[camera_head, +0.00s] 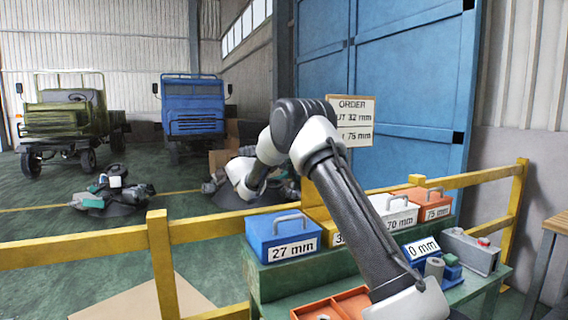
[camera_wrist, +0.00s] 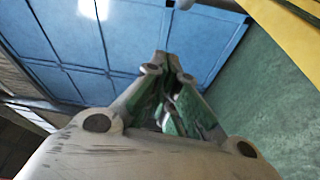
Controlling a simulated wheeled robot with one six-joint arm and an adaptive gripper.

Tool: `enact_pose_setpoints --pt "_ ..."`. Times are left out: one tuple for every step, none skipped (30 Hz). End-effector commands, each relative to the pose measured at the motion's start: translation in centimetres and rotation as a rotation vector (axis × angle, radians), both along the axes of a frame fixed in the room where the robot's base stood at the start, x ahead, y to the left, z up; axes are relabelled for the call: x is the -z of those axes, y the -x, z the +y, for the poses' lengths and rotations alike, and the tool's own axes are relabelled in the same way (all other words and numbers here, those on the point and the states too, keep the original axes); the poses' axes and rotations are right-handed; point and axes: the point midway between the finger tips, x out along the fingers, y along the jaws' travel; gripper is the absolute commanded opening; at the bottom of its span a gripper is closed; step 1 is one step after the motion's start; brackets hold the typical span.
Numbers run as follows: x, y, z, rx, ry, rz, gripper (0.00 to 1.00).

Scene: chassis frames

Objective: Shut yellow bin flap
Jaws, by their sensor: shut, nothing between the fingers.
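The yellow bin (camera_head: 326,232) stands in the bin row, between the blue bin and the white bin. My arm hides much of it, and only the start of its label, a "3", shows. A yellow panel (camera_head: 314,196), seemingly its flap, stands raised above the row. My gripper (camera_wrist: 165,62) is shut and empty in the wrist view. In the head view my wrist is behind and left of the yellow bin, its fingers hard to make out. A yellow edge (camera_wrist: 288,38) shows at upper right of the wrist view, apart from the fingers; I cannot tell whether it is bin or rail.
A blue bin (camera_head: 284,236), a white bin (camera_head: 397,212) and an orange bin (camera_head: 430,203) share the green stand (camera_head: 290,278). Yellow railing (camera_head: 85,250) runs behind. An order sign (camera_head: 352,108) hangs beyond.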

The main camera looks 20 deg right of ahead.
Motion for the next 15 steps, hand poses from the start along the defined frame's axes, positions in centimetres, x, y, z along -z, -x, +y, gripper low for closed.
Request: enact_pose_setpoints --pt "0.0 -0.3 -1.1 0.003 -0.001 0.000 0.00" --pt "0.0 -0.5 -1.7 0.003 -0.001 0.001 0.00" --pt "-0.1 -0.8 -2.3 0.003 0.000 0.001 0.00" --pt "-0.1 -0.1 -2.0 -0.001 0.000 0.002 0.00" --pt "0.0 0.5 -1.9 -0.001 0.000 0.002 0.00" --pt "0.1 1.1 -1.9 -0.002 0.000 0.003 0.00" --pt "0.1 1.5 -2.0 -0.001 0.000 0.001 0.00" --pt "0.2 1.9 -2.0 -0.001 0.000 0.001 0.00" --pt "0.3 2.3 -2.0 -0.001 -0.001 0.003 0.00" --pt "0.4 2.5 -2.0 -0.001 -0.001 0.003 0.00" --pt "0.4 2.7 -2.0 -0.001 -0.001 0.002 0.00" --pt "0.4 2.9 -2.0 0.000 -0.001 0.000 0.00" --pt "0.4 3.1 -2.0 0.000 -0.001 0.000 0.00" --pt "0.4 3.2 -2.0 0.000 -0.001 0.000 0.00" --pt "0.4 3.3 -2.0 0.000 -0.001 0.000 0.00"
